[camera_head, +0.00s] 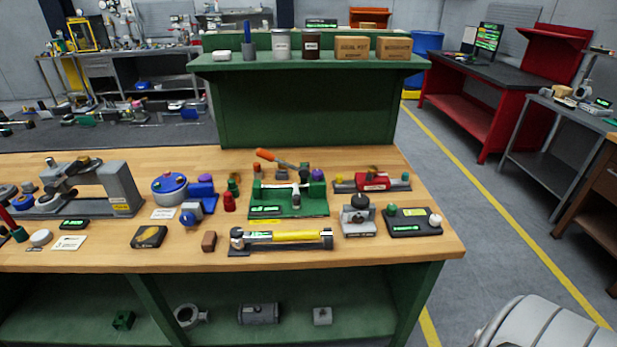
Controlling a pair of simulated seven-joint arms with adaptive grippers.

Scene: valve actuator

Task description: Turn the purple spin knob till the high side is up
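A small purple knob (317,174) sits at the back right of a green fixture (290,204) on the wooden bench. The fixture has an orange-handled lever and a lit green display. Which side of the knob is higher is too small to tell. Another purple-blue rounded part (205,179) stands further left, above a blue block, and I cannot tell whether it also turns. Neither of my grippers is in view, and nothing touches the knob.
The wooden bench (105,259) is crowded: a blue round device (169,188), a yellow cylinder (285,237), a red unit (373,182), a grey clamp (358,214) and a black box with a display (413,221). A green shelf (310,63) rises behind. The bench's front right corner is clear.

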